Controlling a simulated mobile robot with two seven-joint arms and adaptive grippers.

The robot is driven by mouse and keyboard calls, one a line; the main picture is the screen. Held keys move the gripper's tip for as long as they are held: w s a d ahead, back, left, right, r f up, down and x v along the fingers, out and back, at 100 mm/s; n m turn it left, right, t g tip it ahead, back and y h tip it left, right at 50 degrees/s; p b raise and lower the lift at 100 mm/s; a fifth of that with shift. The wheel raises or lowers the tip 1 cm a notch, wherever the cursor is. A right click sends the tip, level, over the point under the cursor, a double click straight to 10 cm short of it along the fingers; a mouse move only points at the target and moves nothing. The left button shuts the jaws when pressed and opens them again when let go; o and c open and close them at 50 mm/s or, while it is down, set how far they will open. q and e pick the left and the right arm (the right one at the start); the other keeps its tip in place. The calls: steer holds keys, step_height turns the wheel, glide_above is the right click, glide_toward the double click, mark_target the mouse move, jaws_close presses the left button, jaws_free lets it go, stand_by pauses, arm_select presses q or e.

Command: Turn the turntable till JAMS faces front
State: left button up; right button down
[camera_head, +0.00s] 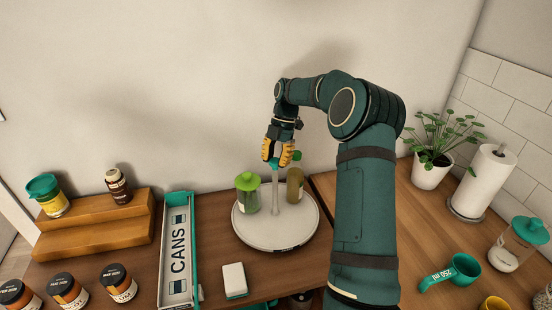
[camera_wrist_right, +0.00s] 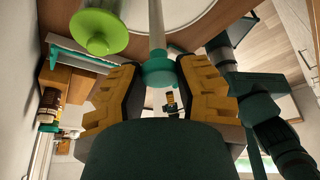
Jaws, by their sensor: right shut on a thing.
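The turntable (camera_head: 262,238) is a round pale disc on the wooden counter, with a grey central post (camera_head: 275,195) topped by a teal knob (camera_wrist_right: 158,72). My right gripper (camera_head: 278,156) reaches down from above and is shut on the teal knob. In the right wrist view its yellow-and-black fingers (camera_wrist_right: 160,85) stand on both sides of the knob. A green-lidded jar (camera_head: 248,196) stands on the disc left of the post, and an olive jar (camera_head: 295,186) stands right of it, partly hidden. No JAMS label can be read on the turntable. My left gripper is not in view.
A tray marked CANS (camera_head: 178,255) and a white block (camera_head: 234,279) lie left and in front of the turntable. A stepped wooden stand (camera_head: 95,228) is further left. A teal measuring cup (camera_head: 462,270) and a plant pot (camera_head: 431,174) stand to the right, beyond my arm.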

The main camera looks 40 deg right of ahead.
steer(key=shift+s+a+f, duration=0.1)
steer(key=shift+a+f, duration=0.05)
steer(key=shift+f, duration=0.1)
steer(key=c, duration=0.5)
jaws_free()
steer(key=shift+r, duration=0.15)
steer(key=shift+r, duration=0.15)
steer(key=v, duration=1.1)
steer(key=shift+d+r, duration=0.3)
